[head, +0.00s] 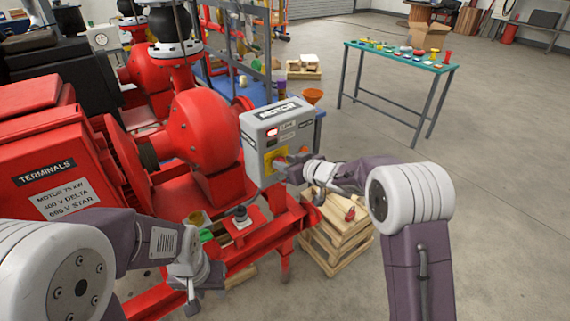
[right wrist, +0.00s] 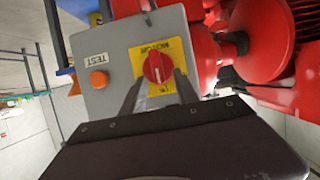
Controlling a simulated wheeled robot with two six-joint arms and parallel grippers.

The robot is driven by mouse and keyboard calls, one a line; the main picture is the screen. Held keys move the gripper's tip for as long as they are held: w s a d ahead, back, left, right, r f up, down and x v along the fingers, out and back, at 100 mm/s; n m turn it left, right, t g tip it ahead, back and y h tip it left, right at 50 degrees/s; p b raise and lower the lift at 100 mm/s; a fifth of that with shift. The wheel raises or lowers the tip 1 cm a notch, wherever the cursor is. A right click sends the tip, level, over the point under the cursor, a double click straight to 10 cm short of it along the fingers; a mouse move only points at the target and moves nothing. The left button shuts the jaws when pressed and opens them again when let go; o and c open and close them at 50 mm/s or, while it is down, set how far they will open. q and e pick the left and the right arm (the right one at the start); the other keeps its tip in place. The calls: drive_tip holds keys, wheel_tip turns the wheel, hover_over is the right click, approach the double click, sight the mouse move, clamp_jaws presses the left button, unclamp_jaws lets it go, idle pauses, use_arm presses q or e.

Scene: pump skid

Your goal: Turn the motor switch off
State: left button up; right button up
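The motor switch is a red rotary knob (right wrist: 157,67) on a yellow plate (right wrist: 171,49), on the front of a grey box (head: 258,138) labelled MOTOR. In the right wrist view the knob's grip bar stands nearly upright in the picture. My right gripper (head: 290,167) is at the box front. In the right wrist view its fingers (right wrist: 158,84) are apart, one to each side of the knob's lower part; I cannot tell whether they touch it. My left gripper (head: 190,292) hangs low at the left, away from the box; its fingers are hard to make out.
An orange button (right wrist: 99,79) marked TEST sits beside the yellow plate. A red indicator (head: 272,132) shows on the box. Red motor housings (head: 45,150) fill the left. A wooden crate (head: 335,235) stands below my right arm. A green-topped table (head: 400,55) stands behind, on open floor.

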drive_tip(key=shift+w+a+f, duration=0.1)
drive_tip(key=shift+w, duration=0.15)
drive_tip(key=shift+s, duration=0.1)
clamp_jaws()
drive_tip(key=shift+s+a+f+n+t+h+b, duration=0.35)
drive_tip(key=shift+n+t+h+b, duration=1.25)
drive_tip(key=shift+b, duration=4.95)
drive_tip(key=shift+s+a+f+n+t+y+b, duration=0.15)
drive_tip(key=shift+a+f+n+t+y+b, duration=0.35)
drive_tip(key=shift+n+b, duration=4.25)
drive_tip(key=shift+s+a+f+n+t+h+b, duration=0.35)
drive_tip(key=shift+t+h+b, duration=0.7)
drive_tip(key=shift+b, duration=7.3)
drive_tip(key=shift+w+d+t+y, duration=0.1)
drive_tip(key=shift+d+t+y, duration=0.1)
drive_tip(key=shift+t+y, duration=0.05)
